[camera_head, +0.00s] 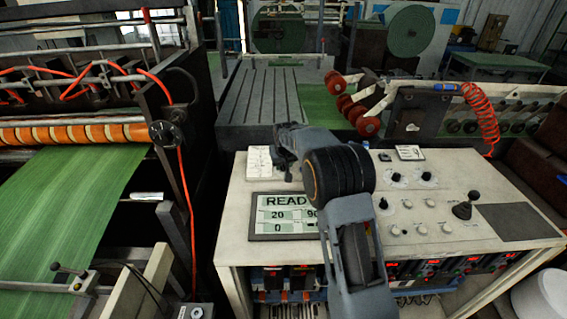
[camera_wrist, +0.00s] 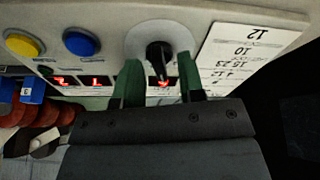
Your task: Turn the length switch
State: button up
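A black rotary knob (camera_wrist: 159,56) on a round pale plate (camera_wrist: 137,38) is in the wrist view, beside a white card (camera_wrist: 242,52) with printed numbers. It appears to be the length switch, but no readable name confirms this. My gripper (camera_wrist: 159,60) has its two green fingers apart, one on each side of the knob with gaps showing. Contact cannot be told. In the head view my gripper (camera_head: 285,145) is over the back left of the pale console (camera_head: 232,205), and the knob is hidden there.
A yellow button (camera_wrist: 22,43) and a blue button (camera_wrist: 82,42) sit left of the knob. The console carries a screen (camera_head: 286,216) reading "READ…", several other knobs and a black joystick (camera_head: 465,206). A machine with green sheet (camera_head: 65,200) stands at left.

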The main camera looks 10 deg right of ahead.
jog(key=shift+f, duration=0.15)
grip_shut()
dwell(0.4)
jog(key=shift+n, duration=0.3)
jog(key=shift+n+y+b, duration=0.5)
jog(key=shift+n+b, duration=0.15)
jog(key=shift+n, duration=2.25)
grip_release()
